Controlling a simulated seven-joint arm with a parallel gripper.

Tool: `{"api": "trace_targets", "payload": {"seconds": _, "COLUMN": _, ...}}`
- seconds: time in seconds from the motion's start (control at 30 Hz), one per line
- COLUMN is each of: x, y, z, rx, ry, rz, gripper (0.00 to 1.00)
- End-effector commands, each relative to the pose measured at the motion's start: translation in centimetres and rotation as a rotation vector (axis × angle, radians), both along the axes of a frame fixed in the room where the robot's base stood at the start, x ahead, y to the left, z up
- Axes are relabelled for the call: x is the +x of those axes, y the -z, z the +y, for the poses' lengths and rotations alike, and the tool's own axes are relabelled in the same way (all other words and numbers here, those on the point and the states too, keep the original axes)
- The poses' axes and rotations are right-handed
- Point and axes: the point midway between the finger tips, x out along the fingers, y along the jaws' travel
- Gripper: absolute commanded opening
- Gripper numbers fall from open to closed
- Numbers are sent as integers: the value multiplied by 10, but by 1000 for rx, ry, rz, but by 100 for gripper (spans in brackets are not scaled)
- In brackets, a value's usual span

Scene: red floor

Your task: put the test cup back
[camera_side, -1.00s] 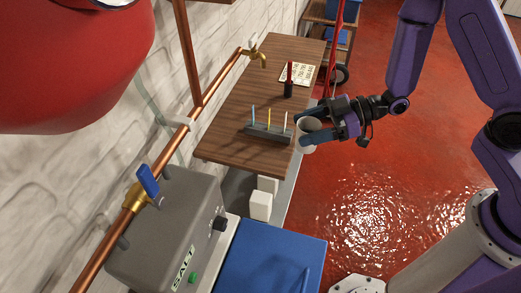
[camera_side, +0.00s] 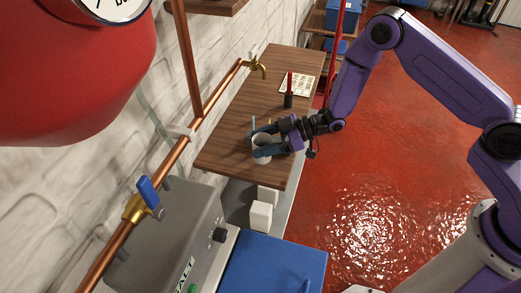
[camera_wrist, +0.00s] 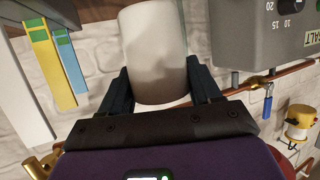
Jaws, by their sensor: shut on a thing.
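The test cup (camera_side: 262,154) is a white-grey cup, held by my gripper (camera_side: 268,148) over the near part of the wooden table. In the wrist view the cup (camera_wrist: 155,50) stands between the two dark fingers of my gripper (camera_wrist: 158,88), which touch its sides. Whether its base touches the table cannot be told. In the side view my gripper hides most of the holder with the colored strips; a blue strip (camera_side: 253,123) shows beside it. In the wrist view a yellow strip (camera_wrist: 50,65) and a blue strip (camera_wrist: 70,65) show left of the cup.
The wooden table (camera_side: 225,130) has free room left of the cup. A dark holder with a red top (camera_side: 289,90) and a color chart (camera_side: 297,84) stand farther back. A brass tap (camera_side: 257,66) hangs over the wall side. A grey SALT box (camera_side: 170,235) stands in front.

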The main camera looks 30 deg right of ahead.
Motion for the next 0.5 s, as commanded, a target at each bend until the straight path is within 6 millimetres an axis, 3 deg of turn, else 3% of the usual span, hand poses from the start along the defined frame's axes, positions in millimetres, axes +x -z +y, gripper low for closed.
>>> {"api": "trace_targets", "payload": {"seconds": 0.5, "x": 6, "y": 38, "z": 3, "rx": 0, "ry": -1, "rz": -2, "gripper": 26}}
